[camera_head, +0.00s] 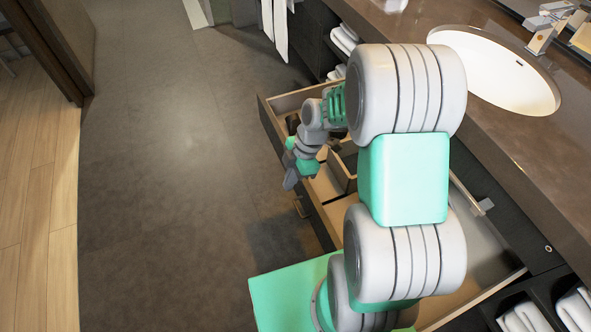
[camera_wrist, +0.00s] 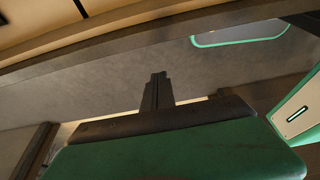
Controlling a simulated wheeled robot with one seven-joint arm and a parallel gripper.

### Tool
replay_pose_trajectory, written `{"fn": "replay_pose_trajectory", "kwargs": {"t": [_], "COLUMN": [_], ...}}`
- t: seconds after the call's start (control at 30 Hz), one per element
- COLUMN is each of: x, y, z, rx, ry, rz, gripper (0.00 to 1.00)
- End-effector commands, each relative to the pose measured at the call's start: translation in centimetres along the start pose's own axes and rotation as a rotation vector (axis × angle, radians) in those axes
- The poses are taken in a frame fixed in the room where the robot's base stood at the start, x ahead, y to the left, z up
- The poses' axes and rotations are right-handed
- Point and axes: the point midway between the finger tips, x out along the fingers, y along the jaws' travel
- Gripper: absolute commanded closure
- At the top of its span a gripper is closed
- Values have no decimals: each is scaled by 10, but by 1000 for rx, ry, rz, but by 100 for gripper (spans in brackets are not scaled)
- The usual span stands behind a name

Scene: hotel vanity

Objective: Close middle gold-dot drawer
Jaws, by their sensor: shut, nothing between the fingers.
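An open drawer (camera_head: 321,208) juts out from the vanity, with a dark front and a light beige interior holding dividers and dark items. It crosses the top of the wrist view (camera_wrist: 40,24). My gripper (camera_head: 290,182) is shut and empty, pointing down beside the outer side of the drawer front. The shut fingers also show in the wrist view (camera_wrist: 158,82) against the grey floor. Whether they touch the drawer front, I cannot tell. My arm hides much of the drawer's middle. No gold dot is distinguishable.
The brown counter (camera_head: 520,140) with its white sink (camera_head: 500,75) runs along the right above the drawer. Rolled white towels (camera_head: 525,318) sit on open shelves below. The grey floor (camera_head: 170,170) at left is clear, with a wooden door frame (camera_head: 60,45) beyond.

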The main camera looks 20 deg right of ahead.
Motion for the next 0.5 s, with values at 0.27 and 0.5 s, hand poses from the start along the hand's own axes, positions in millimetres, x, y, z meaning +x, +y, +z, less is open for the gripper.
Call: {"fn": "replay_pose_trajectory", "kwargs": {"t": [0.27, 0.5], "x": [8, 5], "y": [0, 0], "z": [29, 38], "rx": [3, 0], "ry": [0, 0], "rz": [2, 0], "gripper": [100, 100]}}
